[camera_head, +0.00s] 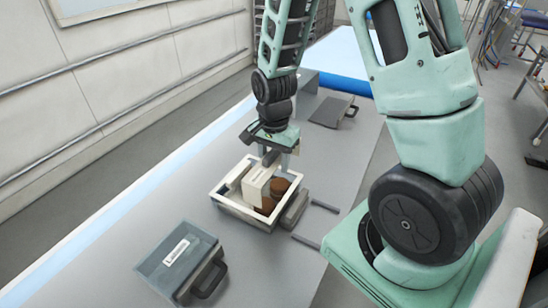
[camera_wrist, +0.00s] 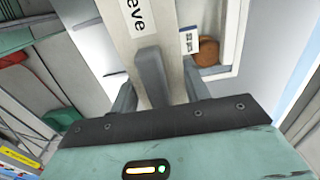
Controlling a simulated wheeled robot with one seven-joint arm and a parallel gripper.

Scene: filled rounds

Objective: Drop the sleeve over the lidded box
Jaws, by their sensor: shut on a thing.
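My gripper (camera_head: 277,158) points down over an open pale-rimmed tray (camera_head: 232,208) on the grey table. It is shut on the cream sleeve (camera_head: 256,186), a box-like piece. The sleeve also shows in the wrist view (camera_wrist: 122,40), where its label ends in "eve". The sleeve is upright within the tray's outline; I cannot tell if it touches the tray floor. A grey-blue box with a dark handle (camera_head: 180,262) stands apart at the front left. Its white label seems to start with "L" but is too small to read surely; it looks like the lidded box.
Round brown things (camera_head: 282,187) lie in the tray, right of the sleeve. A dark flat case with a handle (camera_head: 328,112) lies farther back. Two dark bars (camera_head: 307,242) lie right of the tray. The table between tray and front box is clear.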

